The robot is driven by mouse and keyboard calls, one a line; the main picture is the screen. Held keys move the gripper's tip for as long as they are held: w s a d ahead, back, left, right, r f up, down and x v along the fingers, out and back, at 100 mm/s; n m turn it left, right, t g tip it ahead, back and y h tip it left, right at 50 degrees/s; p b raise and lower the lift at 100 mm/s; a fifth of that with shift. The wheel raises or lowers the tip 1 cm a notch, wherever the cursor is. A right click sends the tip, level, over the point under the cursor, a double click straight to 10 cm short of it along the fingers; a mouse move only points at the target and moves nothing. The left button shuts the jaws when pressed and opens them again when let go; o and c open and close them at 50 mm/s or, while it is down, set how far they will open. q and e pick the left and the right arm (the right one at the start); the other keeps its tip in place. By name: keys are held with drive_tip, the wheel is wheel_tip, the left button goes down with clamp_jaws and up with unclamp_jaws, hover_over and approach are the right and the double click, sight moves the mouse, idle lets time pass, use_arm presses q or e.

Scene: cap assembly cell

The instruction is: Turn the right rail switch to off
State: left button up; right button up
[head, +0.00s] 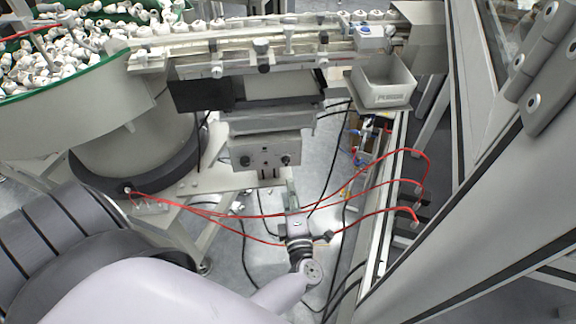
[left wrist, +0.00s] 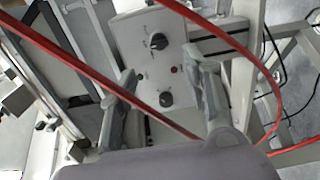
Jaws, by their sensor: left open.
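The grey control box (head: 262,148) under the rail has two dark knobs on its front. The right rail switch (head: 285,160) is the right knob, and the left knob (head: 244,160) sits beside it. In the left wrist view the box appears turned, with the right switch as the upper knob (left wrist: 158,41) and the other knob (left wrist: 166,99) lower. A small red button or lamp (left wrist: 174,69) lies between them. The switch's setting is too small to read. My left gripper (left wrist: 160,66) is open and empty, its fingers apart and facing the box. In the head view the gripper (head: 293,190) is below the box.
Red hoses (head: 345,207) cross near my left gripper and in front of the wrist view. A frame post (head: 490,190) bounds the right side.

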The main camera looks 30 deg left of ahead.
use_arm(q)
drive_tip(key=v, duration=0.3)
drive_tip(key=shift+s+d, duration=0.2)
drive_tip(key=shift+s, duration=0.05)
drive_tip(key=s+d+f+m+h, duration=0.2)
drive_tip(key=d+f+m+h, duration=0.15)
drive_tip(key=f+m, duration=0.3)
drive_tip(key=s+d+f+m+g+h, duration=0.1)
drive_tip(key=s+d+f+m+h, duration=0.1)
drive_tip(key=f+m+h, duration=0.5)
drive_tip(key=s+d+f+m+h, duration=0.25)
drive_tip(key=f+m, duration=0.25)
drive_tip(key=f, duration=0.3)
drive_tip(key=s+a+f+m+g, duration=0.1)
drive_tip(key=s+f+m+g, duration=0.5)
drive_tip(key=s+f, duration=0.65)
drive_tip(key=s+a+f+m+g, duration=0.2)
drive_tip(key=s+a, duration=0.1)
drive_tip(key=s, duration=0.4)
drive_tip(key=s+a+f+m+g+y, duration=0.1)
drive_tip(key=s+a+f+m+g, duration=0.1)
drive_tip(key=s, duration=0.6)
drive_tip(key=shift+s+a+f+g, duration=0.25)
drive_tip(key=shift+a+f+g, duration=0.35)
drive_tip(key=shift+a+g, duration=0.15)
